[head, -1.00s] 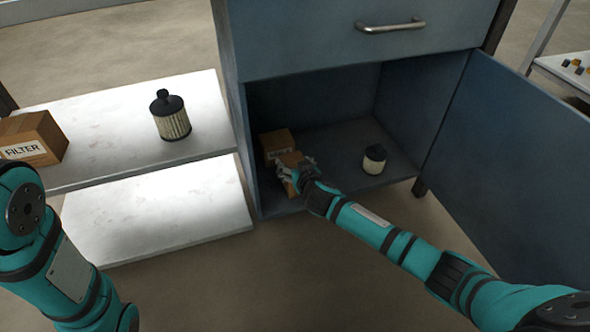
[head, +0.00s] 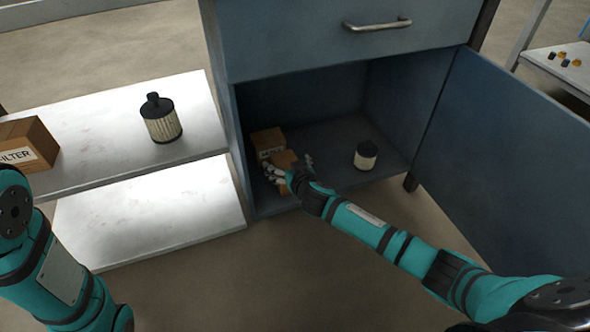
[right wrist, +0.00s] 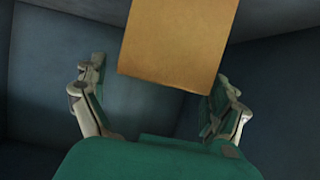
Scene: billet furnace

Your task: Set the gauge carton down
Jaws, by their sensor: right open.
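The gauge carton, a small plain brown box (head: 286,159), is inside the lower cabinet compartment (head: 327,150), just in front of another brown carton. It appears to rest on the compartment floor. My right gripper (head: 288,168) reaches in from the front and is open, its fingers spread on either side of the carton. In the right wrist view the carton (right wrist: 178,40) lies between and beyond the open fingers (right wrist: 156,92), with a gap on the left; the right finger is close to its lower right edge. My left arm is at the left edge; its gripper is out of view.
The labelled carton (head: 267,141) stands close behind. A small dark-capped filter (head: 366,155) stands right of the gripper on the same floor. The door (head: 510,160) is open to the right. A white shelf (head: 95,137) at left holds a larger filter (head: 161,120) and a FILTER box (head: 27,147).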

